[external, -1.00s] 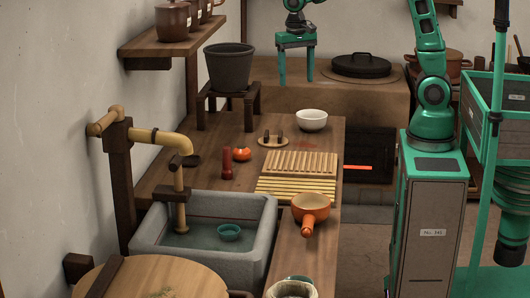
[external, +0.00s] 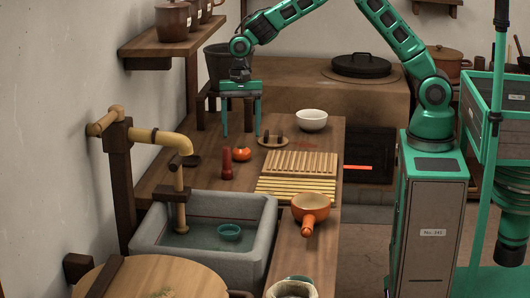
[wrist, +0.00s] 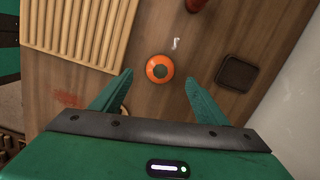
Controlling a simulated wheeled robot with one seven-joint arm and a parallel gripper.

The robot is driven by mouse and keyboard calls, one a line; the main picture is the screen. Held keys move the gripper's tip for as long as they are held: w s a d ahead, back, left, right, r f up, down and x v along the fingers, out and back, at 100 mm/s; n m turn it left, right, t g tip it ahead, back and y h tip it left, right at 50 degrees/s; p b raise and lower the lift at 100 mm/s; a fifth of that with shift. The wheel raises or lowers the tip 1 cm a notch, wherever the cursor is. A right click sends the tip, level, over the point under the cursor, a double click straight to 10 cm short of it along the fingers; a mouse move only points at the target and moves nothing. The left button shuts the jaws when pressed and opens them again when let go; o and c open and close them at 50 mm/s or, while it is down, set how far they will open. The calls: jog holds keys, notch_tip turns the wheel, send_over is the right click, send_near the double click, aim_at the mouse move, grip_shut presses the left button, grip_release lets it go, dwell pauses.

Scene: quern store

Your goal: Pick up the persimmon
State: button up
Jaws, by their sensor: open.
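The persimmon (external: 242,154) is a round orange fruit with a dark top. It rests on the wooden counter (external: 206,176) between a red-brown cylinder and a round wooden piece. In the wrist view the persimmon (wrist: 160,69) lies just beyond the gap between the fingertips. My gripper (external: 241,134) is open and empty, pointing down above the counter, behind and over the fruit. In the wrist view my gripper (wrist: 158,75) shows its two green fingers spread to either side, apart from the persimmon.
A red-brown cylinder (external: 227,163) stands left of the persimmon. A round wooden piece with dark handles (external: 273,141), a slatted wooden rack (external: 300,163) and a white bowl (external: 311,120) are to its right. A dark square dish (wrist: 237,73) lies at right in the wrist view.

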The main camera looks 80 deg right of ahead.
aim_at(241, 147)
jog(key=shift+a+f, duration=0.15)
jog(key=shift+f, duration=1.45)
jog(key=shift+a+f, duration=0.15)
jog(key=shift+f, duration=1.45)
jog(key=shift+c, duration=0.6)
jog(key=c, duration=1.1)
